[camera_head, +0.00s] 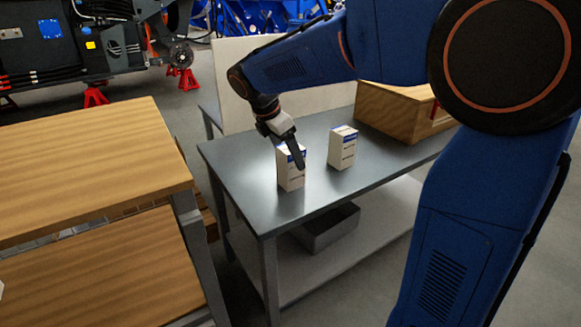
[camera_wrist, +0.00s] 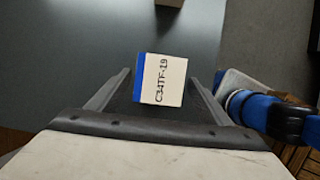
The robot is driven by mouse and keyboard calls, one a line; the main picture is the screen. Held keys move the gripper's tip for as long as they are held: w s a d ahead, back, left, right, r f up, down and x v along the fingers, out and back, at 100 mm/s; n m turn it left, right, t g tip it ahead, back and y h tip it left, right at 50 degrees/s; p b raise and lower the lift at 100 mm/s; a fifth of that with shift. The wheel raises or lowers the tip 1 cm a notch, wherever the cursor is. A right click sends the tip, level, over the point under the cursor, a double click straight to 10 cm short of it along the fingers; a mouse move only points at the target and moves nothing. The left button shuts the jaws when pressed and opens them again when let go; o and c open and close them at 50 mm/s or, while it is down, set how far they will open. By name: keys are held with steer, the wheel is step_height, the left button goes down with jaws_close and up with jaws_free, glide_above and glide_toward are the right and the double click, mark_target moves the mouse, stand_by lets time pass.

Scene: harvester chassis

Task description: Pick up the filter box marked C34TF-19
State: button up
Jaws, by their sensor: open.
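The filter box marked C34TF-19 (camera_wrist: 163,80) shows its white top with a blue edge in the wrist view, and the marking is readable there. It stands upright on the grey metal table (camera_head: 225,155), and in the head view the box (camera_head: 290,179) is partly hidden by my gripper. My gripper (camera_head: 298,160) is open over the box. In the wrist view the fingers of my gripper (camera_wrist: 160,88) lie on both sides of the box, with a gap visible near each side. Whether a finger touches it I cannot tell.
A second white and blue box (camera_head: 343,148) stands upright to the right on the same table. A wooden crate (camera_head: 395,112) is at the table's back right. A grey bin (camera_head: 328,230) sits on the lower shelf. A wooden-topped bench (camera_head: 85,170) stands to the left.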

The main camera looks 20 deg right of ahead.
steer(key=shift+x, duration=3)
steer(key=shift+w, duration=0.15)
steer(key=c, duration=1.5)
steer(key=shift+r, duration=0.15)
